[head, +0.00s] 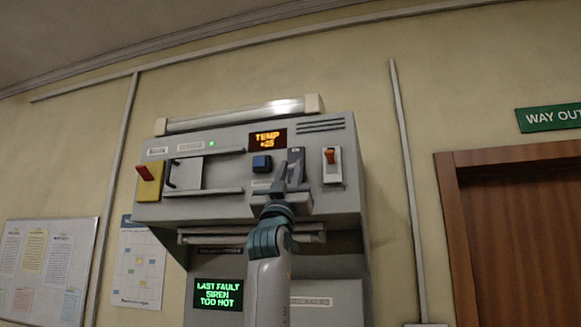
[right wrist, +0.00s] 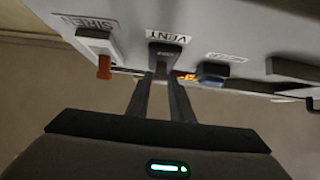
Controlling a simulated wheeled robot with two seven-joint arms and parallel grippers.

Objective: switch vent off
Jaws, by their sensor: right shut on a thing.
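The vent switch (right wrist: 165,52) is a dark fitting beside the VENT label in the right wrist view, where the picture is turned over. In the head view the vent switch (head: 297,158) is a grey fitting right of the blue button, partly covered by my gripper. My right gripper (head: 281,184) reaches up to it from below. In the right wrist view the right gripper's fingers (right wrist: 163,82) are close together at the switch, shut on its lever. My left gripper is not in view.
The siren switch (head: 331,162) with its orange lever is close on the right. A blue button (head: 262,163) is close on the left. Above is an orange TEMP display (head: 267,139). A yellow plate with a red lever (head: 149,182) is at the far left. A ledge (head: 250,236) runs below.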

